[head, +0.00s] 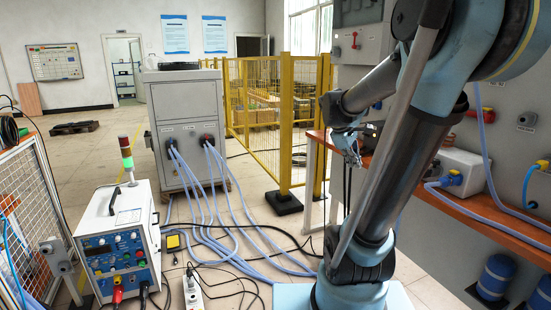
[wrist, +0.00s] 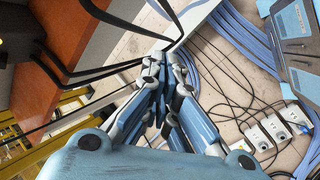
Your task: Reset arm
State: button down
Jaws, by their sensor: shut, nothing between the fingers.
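My gripper (head: 354,158) hangs from my bent blue-grey arm, right of centre in the head view, in front of the orange-topped bench. In the wrist view my gripper (wrist: 162,62) shows blue and white fingers brought together at the tips, pointing away from the camera. Nothing is held between them. Black cables pass close to the fingertips in that view; I cannot tell whether they touch.
The orange bench (head: 498,215) with a white box (head: 468,172) stands at the right. Blue hoses (head: 215,215) and a power strip (head: 193,294) lie on the floor.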

jog(key=s+a+f+m+y, duration=0.1)
jog(key=s+a+f+m, duration=0.2)
jog(key=s, duration=0.3)
jog(key=s+a+f+m+y, duration=0.2)
jog(key=s+a+f+m, duration=0.1)
jog(key=s+f, duration=0.3)
jog(key=s+a+f+m+y, duration=0.2)
jog(key=s+a+f+m, duration=0.1)
jog(key=s, duration=0.5)
jog(key=shift+f+m+g, duration=0.4)
jog(key=shift+f, duration=0.3)
jog(key=shift+s, duration=0.1)
